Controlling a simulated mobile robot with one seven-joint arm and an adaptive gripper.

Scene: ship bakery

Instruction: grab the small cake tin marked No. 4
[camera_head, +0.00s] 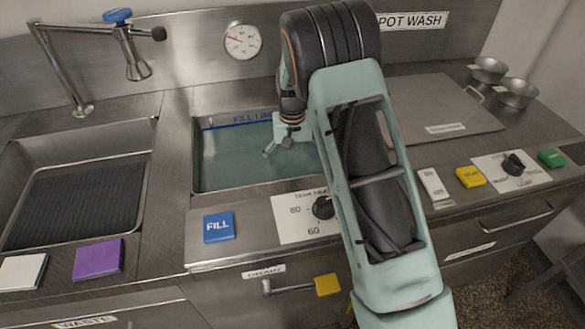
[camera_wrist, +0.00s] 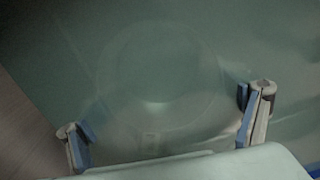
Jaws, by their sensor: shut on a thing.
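My gripper (camera_head: 283,142) reaches down into the water-filled tank in the head view, with my arm hiding the tank's right part. In the wrist view my gripper (camera_wrist: 165,122) has its two fingers wide apart, shut on a faint round tin (camera_wrist: 157,75) between them. The tin looks hazy, as if seen through the greenish water, and its rim shows as a pale ring. No number can be read on it. The tin cannot be made out in the head view.
The tank (camera_head: 196,160) has steel walls around it. Two small metal tins (camera_head: 488,70) (camera_head: 517,93) stand at the back right. A tap (camera_head: 135,62) and an empty-looking ribbed sink (camera_head: 75,205) are at left. A blue FILL button (camera_head: 219,227) and a dial (camera_head: 323,207) line the front.

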